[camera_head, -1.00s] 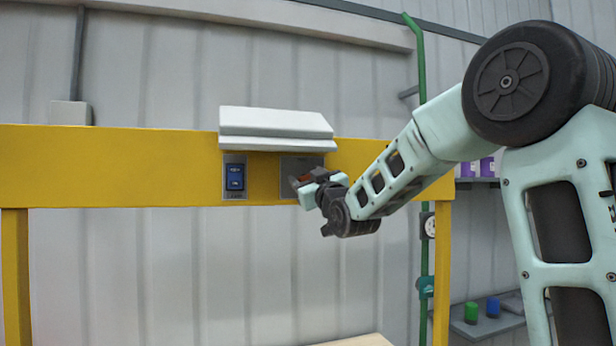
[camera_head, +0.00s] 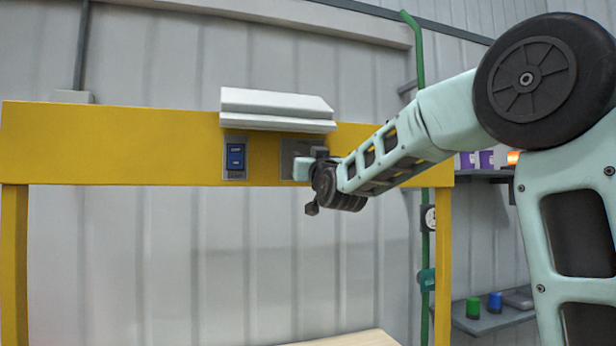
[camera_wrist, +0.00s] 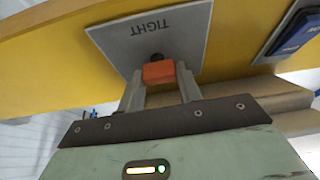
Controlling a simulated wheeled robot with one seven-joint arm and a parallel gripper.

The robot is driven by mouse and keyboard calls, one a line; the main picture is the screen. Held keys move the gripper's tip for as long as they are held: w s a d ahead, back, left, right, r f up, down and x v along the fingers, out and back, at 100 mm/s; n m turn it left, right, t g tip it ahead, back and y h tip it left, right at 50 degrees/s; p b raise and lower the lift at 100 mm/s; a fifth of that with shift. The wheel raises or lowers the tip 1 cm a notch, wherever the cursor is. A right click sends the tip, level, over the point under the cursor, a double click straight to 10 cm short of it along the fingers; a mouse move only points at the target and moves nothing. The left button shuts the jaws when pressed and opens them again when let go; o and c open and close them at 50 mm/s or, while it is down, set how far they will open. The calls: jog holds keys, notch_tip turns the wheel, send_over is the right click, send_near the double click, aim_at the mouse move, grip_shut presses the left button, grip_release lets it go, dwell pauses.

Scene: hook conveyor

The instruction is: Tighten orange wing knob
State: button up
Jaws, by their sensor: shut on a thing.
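The orange wing knob (camera_wrist: 158,73) shows in the wrist view, in front of a grey plate (camera_wrist: 186,28) marked "TIGHT" on the yellow beam. The lettering appears upside down there. My gripper (camera_wrist: 160,82) is shut on the knob, one finger on each side of it. In the head view my gripper (camera_head: 305,168) is at the grey plate (camera_head: 290,150), under the white hood. There the knob is hidden behind my gripper.
The white hood (camera_head: 277,108) juts out just above the plate. A blue switch (camera_head: 235,156) sits on the yellow beam (camera_head: 110,145) to the left. A green pipe (camera_head: 425,250) and shelves with several small containers stand to the right.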

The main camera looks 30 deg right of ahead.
jog(key=shift+m+g+h+b, duration=0.4)
jog(key=shift+m+h+b, duration=0.5)
jog(key=shift+m, duration=0.9)
jog(key=shift+m+g+h+b, duration=0.4)
jog(key=shift+m+h+b, duration=0.45)
jog(key=shift+m, duration=1.25)
jog(key=o, duration=1)
jog(key=v, duration=0.8)
jog(key=p+v, duration=0.1)
jog(key=v, duration=0.8)
jog(key=shift+s+a+r, duration=0.1)
jog(key=shift+a, duration=0.2)
